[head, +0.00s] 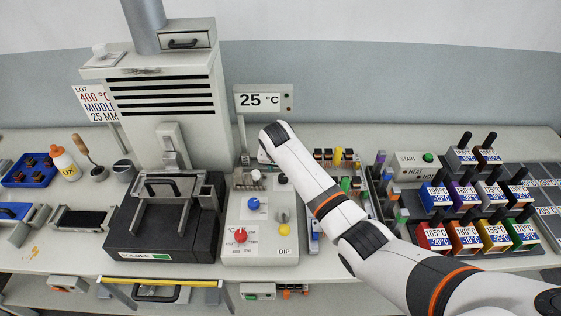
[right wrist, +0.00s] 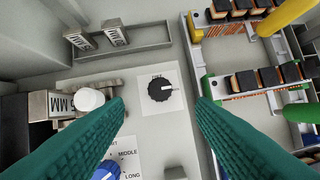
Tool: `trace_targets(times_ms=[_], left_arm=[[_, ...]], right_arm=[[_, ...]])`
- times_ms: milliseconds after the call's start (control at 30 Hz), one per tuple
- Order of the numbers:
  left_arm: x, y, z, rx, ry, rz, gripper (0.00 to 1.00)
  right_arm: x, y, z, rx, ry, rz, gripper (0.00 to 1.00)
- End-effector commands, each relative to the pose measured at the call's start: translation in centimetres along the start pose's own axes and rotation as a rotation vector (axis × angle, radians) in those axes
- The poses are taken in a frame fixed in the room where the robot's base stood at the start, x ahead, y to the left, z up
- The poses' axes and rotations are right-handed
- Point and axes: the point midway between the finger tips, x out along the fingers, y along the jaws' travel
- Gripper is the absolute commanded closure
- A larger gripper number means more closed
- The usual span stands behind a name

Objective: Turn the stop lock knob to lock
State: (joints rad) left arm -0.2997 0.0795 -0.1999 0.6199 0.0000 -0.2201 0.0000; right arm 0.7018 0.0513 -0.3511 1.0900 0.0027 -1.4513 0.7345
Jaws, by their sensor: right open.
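The stop lock knob looks to be the small black ridged knob (right wrist: 161,88) on a white plate in the right wrist view. Its white mark points right, and the small print above it is too blurred to read. In the head view a dark knob (head: 282,178) shows at the top right of the pale control panel (head: 236,209), beside my arm. My right gripper (right wrist: 160,102) is open, with its green fingers apart on either side of the knob in the picture. The fingers do not visibly touch it. My left gripper is not in view.
The panel also carries a blue knob (head: 253,203), a red knob (head: 240,236) and a yellow knob (head: 283,229). A white round cap (right wrist: 89,99) stands left of the black knob. Racks of connectors (right wrist: 255,85) lie close to the right. The black solder unit (head: 160,232) stands left.

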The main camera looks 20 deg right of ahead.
Motion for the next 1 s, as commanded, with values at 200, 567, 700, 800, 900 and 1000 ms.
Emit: trace_targets(times_ms=[200, 567, 700, 800, 900, 1000], left_arm=[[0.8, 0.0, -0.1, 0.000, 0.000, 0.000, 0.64], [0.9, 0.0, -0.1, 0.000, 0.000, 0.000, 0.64], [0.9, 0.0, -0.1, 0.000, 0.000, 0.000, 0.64], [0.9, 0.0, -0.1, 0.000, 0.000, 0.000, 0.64], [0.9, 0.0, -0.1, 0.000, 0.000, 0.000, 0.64], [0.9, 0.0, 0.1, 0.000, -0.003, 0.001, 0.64]], right_arm=[[-3.2, 0.1, 0.0, 0.000, -0.002, 0.002, 0.49], [-4.3, 0.0, 0.0, -0.001, 0.000, 0.000, 0.49], [-4.3, 0.0, 0.0, -0.001, 0.000, 0.000, 0.49], [-4.3, 0.0, 0.0, -0.001, 0.000, 0.000, 0.49], [-4.3, 0.0, 0.0, -0.001, 0.000, 0.000, 0.49], [-4.3, 0.0, 0.0, -0.001, 0.000, 0.000, 0.49]])
